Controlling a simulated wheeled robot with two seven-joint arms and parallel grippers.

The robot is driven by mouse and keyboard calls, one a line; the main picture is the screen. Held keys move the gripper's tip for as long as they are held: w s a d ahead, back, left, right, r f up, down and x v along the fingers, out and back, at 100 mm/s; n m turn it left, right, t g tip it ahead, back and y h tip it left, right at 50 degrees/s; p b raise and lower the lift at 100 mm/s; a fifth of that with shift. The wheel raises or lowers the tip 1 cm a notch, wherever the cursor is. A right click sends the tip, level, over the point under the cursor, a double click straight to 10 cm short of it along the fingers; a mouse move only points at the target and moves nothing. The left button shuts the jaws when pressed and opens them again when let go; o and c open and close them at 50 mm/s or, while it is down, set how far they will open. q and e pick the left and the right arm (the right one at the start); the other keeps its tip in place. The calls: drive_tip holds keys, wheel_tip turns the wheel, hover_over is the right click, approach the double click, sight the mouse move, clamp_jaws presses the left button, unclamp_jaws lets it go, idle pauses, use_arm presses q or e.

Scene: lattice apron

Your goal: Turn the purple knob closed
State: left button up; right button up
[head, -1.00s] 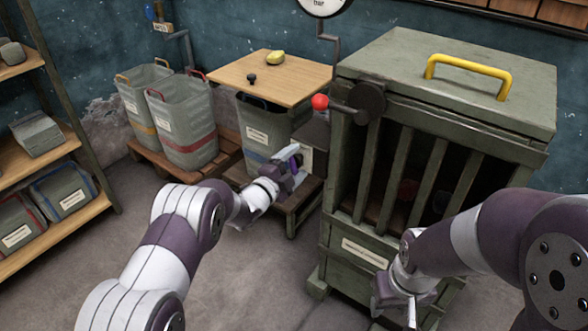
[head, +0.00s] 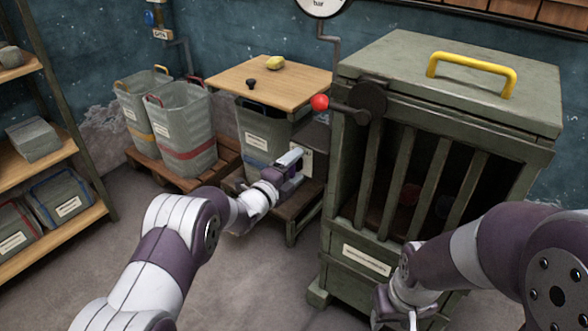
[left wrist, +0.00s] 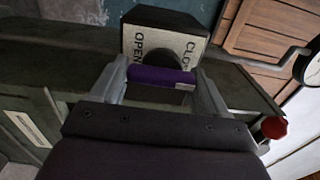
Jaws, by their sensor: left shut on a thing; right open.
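The purple knob (left wrist: 160,76) is a short bar in front of a pale plate (left wrist: 188,48) lettered OPEN and CLO…, the rest of that word being covered. In the left wrist view the bar lies crosswise between both fingers of my left gripper (left wrist: 162,82), which is shut on it. In the head view my left gripper (head: 290,163) is at the plate (head: 306,162) on the dark box and hides the knob. My right gripper (head: 402,318) is open at the bottom of the head view, in front of the green cabinet, away from the knob.
The barred green cabinet (head: 367,225) stands right of the knob, with a red-ended lever (head: 320,102) sticking out. A wooden board (head: 262,82) is above and left. Bins (head: 187,130) stand on a pallet. The floor (head: 250,285) in front is clear.

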use_arm(q)
drive_tip(key=shift+f, duration=0.1)
drive_tip(key=o, duration=1)
drive_tip(key=shift+c, duration=0.2)
drive_tip(key=shift+s+a, duration=0.2)
drive_tip(key=shift+s, duration=0.1)
drive_tip(key=p+v, duration=0.4)
drive_tip(key=v, duration=0.8)
